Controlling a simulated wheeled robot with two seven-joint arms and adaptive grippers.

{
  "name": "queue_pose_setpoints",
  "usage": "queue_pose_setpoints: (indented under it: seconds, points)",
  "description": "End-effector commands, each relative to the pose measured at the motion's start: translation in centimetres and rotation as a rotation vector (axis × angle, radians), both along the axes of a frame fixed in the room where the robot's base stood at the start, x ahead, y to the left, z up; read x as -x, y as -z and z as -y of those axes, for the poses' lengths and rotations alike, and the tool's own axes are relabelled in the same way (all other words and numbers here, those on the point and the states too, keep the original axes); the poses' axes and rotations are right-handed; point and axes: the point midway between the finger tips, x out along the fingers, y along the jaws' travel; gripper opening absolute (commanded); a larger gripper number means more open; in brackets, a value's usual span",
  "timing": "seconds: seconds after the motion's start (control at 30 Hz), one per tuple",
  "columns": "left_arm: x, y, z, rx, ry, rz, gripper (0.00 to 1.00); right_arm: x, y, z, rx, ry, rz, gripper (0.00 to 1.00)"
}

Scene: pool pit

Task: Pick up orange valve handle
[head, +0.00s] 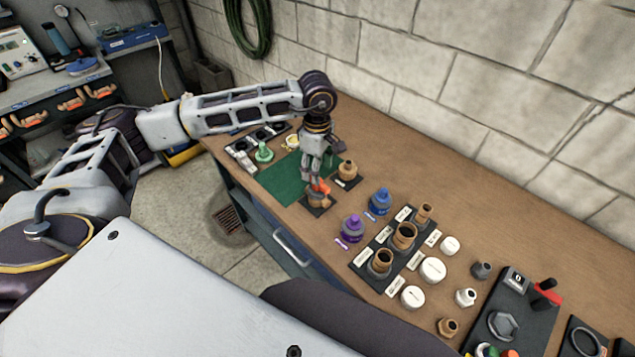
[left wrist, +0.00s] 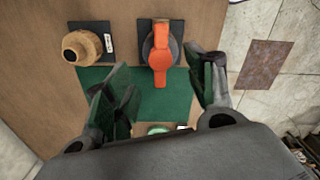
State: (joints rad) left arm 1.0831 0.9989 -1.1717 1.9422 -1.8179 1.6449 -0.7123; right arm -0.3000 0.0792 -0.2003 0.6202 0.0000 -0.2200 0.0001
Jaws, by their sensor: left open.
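The orange valve handle (head: 320,186) sits on top of a round fitting on a dark square plate (head: 322,206) on the workbench. In the left wrist view the handle (left wrist: 162,54) lies lengthwise, ahead of the fingers. My left gripper (head: 318,172) hangs over the bench above the handle, pointing down. In the left wrist view my left gripper (left wrist: 165,80) is open and empty, with one finger to each side of the handle's line. The handle looks apart from both fingers. My right gripper is not in view.
A brass fitting (head: 347,169) on its own plate stands close beside the handle. A green mat (head: 283,180) lies under my wrist. A purple valve (head: 352,228), a blue valve (head: 380,201) and a holder with brass fittings (head: 365,258) stand to the right. A block wall (head: 450,90) runs behind.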

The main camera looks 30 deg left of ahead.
Motion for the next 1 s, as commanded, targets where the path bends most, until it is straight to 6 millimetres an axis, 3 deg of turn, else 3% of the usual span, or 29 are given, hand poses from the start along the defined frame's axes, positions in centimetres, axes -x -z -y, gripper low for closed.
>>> queue_pose_setpoints:
  seconds: [0.57, 1.0]
  points:
    - [0.1, 1.0, 0.1, 0.001, 0.000, -0.002, 0.55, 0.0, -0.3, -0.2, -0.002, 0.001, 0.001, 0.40]
    - [0.1, 5.1, 0.2, 0.001, 0.000, -0.002, 0.55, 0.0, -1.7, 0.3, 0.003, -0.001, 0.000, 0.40]
